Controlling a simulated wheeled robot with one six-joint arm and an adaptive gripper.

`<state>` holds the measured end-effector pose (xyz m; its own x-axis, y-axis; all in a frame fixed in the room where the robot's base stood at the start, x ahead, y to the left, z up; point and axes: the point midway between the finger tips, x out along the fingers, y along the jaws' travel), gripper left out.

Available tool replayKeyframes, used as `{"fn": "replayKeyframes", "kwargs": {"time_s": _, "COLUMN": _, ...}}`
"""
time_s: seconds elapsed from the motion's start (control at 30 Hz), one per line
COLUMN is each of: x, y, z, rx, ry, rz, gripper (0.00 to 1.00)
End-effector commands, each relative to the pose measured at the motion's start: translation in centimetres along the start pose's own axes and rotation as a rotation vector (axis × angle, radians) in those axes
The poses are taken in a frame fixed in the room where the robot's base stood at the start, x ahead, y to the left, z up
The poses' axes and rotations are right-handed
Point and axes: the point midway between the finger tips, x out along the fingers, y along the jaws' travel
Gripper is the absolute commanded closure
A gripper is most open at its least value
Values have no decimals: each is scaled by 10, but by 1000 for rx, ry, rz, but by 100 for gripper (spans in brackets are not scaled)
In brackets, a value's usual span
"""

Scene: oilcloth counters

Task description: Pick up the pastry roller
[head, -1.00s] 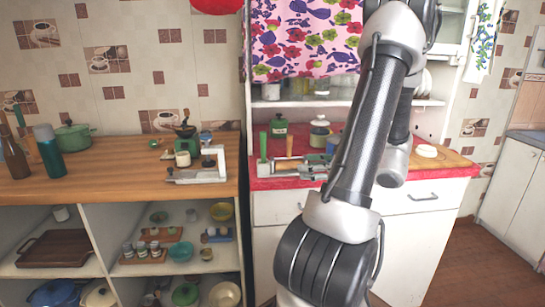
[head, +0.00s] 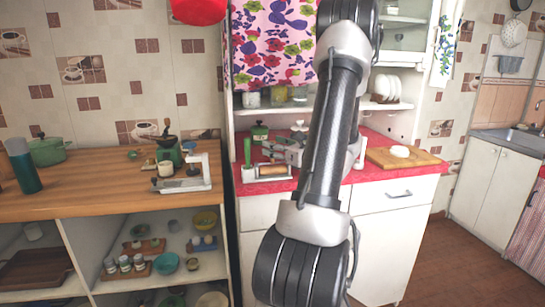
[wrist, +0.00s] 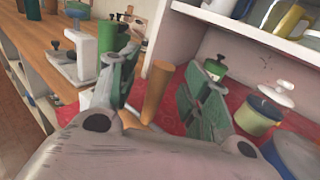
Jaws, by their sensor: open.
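I take the pastry roller to be the tan wooden piece on the red counter. In the wrist view its upright wooden handle (wrist: 155,90) shows between my two green-grey fingers. In the head view a tan cylinder (head: 272,172) lies near the counter's front left edge, just below my gripper (head: 284,151). My gripper (wrist: 152,78) is open, with one finger on each side of the handle and visible gaps. The lower end of the handle is hidden behind the gripper body. I cannot tell whether any finger touches it.
A green upright object (head: 247,151) stands close left of the gripper. A cutting board (head: 425,160) is to the right.

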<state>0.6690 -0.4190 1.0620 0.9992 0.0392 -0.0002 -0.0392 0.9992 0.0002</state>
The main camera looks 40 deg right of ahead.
Motion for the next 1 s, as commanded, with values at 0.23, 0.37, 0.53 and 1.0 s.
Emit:
{"fn": "replayKeyframes", "kwargs": {"time_s": 0.23, "x": 14, "y": 0, "z": 0, "rx": 0, "ry": 0, "rz": -1, "gripper": 52}}
{"fn": "replayKeyframes", "kwargs": {"time_s": 0.37, "x": 13, "y": 0, "z": 0, "rx": 0, "ry": 0, "rz": 0, "gripper": 54}}
{"fn": "replayKeyframes", "kwargs": {"time_s": 0.53, "x": 13, "y": 0, "z": 0, "rx": 0, "ry": 0, "rz": 0, "gripper": 85}}
{"fn": "replayKeyframes", "kwargs": {"time_s": 1.0, "x": 13, "y": 0, "z": 5, "rx": -1, "ry": -1, "rz": 0, "gripper": 100}}
